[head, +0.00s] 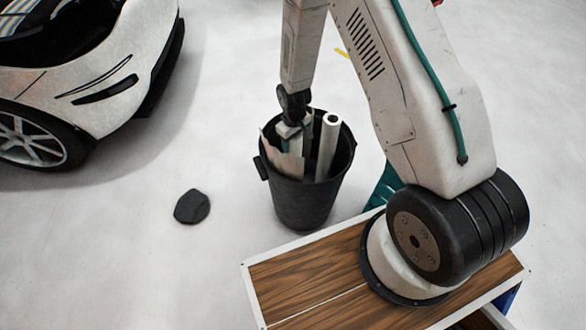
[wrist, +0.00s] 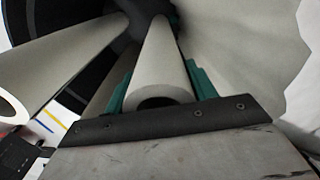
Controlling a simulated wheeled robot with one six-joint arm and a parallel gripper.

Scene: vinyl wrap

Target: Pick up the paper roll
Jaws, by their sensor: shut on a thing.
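The paper roll (wrist: 160,62) is a pale grey-white tube with a dark hollow end facing the wrist camera. It sits between the two teal fingers of my gripper (wrist: 162,84), which is shut on it. In the head view my gripper (head: 292,131) is down in the mouth of a black bin (head: 303,205). The roll's far end runs into the dark inside of the bin, and its lower part is hidden.
Another white roll (head: 328,148) leans at the bin's right side. A ragged pale sheet (head: 283,157) stands at the left. A dark lump (head: 191,207) lies on the open floor. A white car (head: 90,75) stands at upper left.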

